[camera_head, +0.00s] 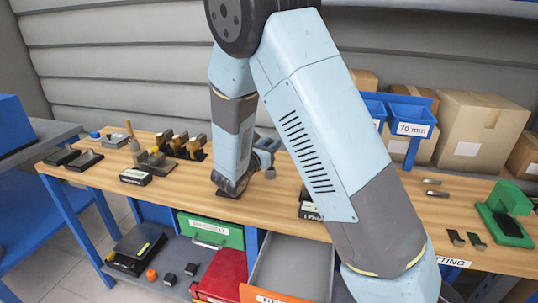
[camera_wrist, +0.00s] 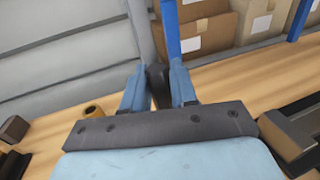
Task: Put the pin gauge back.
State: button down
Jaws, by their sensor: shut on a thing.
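My gripper (camera_head: 265,147) is low over the middle of the bench, its fingers pointing level toward the back wall. In the wrist view my gripper (camera_wrist: 157,88) has its two blue fingers closed about a narrow dark grey piece (camera_wrist: 158,84), probably the pin gauge. Its full shape is hidden between the fingers. A small grey cylinder (camera_head: 270,174) shows just under the fingers in the head view; I cannot tell whether it is part of the held piece or stands on the bench. No empty seat for the gauge can be made out.
The wooden bench (camera_head: 85,178) carries dark blocks and holders (camera_head: 185,147) at the left. A green fixture (camera_head: 508,213) stands at the right. Blue bins (camera_head: 412,121) and cartons (camera_head: 480,128) are behind. A grey drawer (camera_head: 293,268) is open below. My arm hides the bench's middle right.

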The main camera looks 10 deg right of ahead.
jog(key=shift+w+f, duration=0.25)
jog(key=shift+f, duration=1.5)
jog(key=c, duration=0.9)
grip_release()
jog(key=shift+f, duration=0.1)
